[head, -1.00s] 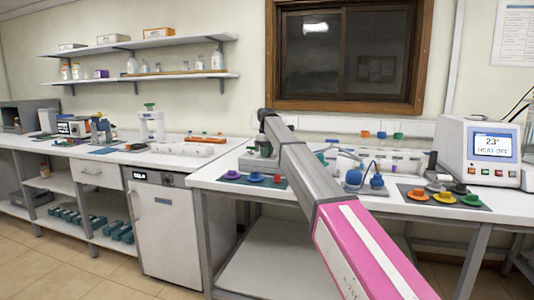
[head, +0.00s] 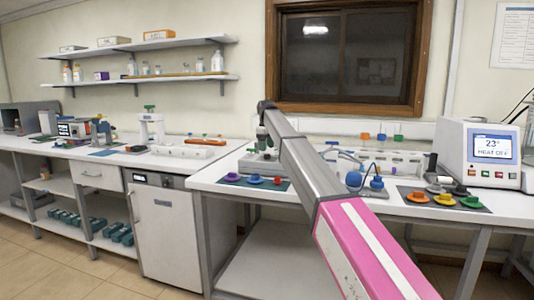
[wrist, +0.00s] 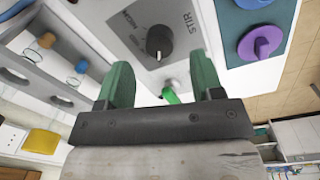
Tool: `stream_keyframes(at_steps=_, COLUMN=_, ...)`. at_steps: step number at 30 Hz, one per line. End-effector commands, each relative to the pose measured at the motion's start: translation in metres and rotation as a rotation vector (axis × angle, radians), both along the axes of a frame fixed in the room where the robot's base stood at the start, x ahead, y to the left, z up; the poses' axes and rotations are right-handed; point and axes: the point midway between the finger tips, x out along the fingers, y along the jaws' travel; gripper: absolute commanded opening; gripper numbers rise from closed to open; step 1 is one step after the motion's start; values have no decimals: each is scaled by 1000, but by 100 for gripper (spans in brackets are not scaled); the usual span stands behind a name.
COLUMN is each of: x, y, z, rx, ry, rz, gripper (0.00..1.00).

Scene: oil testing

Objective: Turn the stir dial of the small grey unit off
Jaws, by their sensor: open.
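The small grey unit (wrist: 128,30) fills the top middle of the wrist view, with "STIR" printed beside its black dial (wrist: 158,42). The white mark on the dial points toward the bottom of that picture, toward my gripper. My gripper (wrist: 161,72) has its two green fingers wide apart, with nothing held, and the dial lies just beyond the fingertips. A small green part (wrist: 170,95) shows between the fingers. In the head view the unit (head: 258,166) stands on the right bench, below my gripper (head: 262,146); its dial is too small to make out.
A teal mat (head: 275,185) with a purple, a blue and a red piece lies next to the unit. A white rack (wrist: 50,65) with coloured stoppers is on its other side. A white heater (head: 478,150) reading "23°" and "HEAT OFF" stands at the right.

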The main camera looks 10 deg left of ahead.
Motion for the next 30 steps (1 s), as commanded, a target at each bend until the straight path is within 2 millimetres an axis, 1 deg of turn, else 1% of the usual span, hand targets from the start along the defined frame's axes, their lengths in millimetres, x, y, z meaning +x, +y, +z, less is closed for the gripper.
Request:
stream_keyframes(at_steps=1, x=1, y=1, z=11, rx=1, ry=-1, rz=0, gripper=60)
stream_keyframes(at_steps=6, x=-1, y=1, z=44, rx=1, ry=-1, rz=0, gripper=60)
stream_keyframes(at_steps=10, x=-2, y=2, z=60, rx=1, ry=-1, rz=1, gripper=60)
stream_keyframes(at_steps=14, x=-3, y=1, z=67, rx=0, ry=-1, rz=1, gripper=60)
stream_keyframes(at_steps=23, x=-1, y=-1, z=66, rx=2, ry=-3, rz=-3, gripper=60)
stream_keyframes(at_steps=26, x=9, y=-18, z=65, rx=18, ry=-18, rz=-25, gripper=60)
stream_keyframes(at_steps=29, x=30, y=-53, z=62, rx=52, ry=-53, rz=-74, gripper=60)
stream_keyframes(at_steps=30, x=41, y=-73, z=61, rx=70, ry=-72, rz=-100, gripper=60)
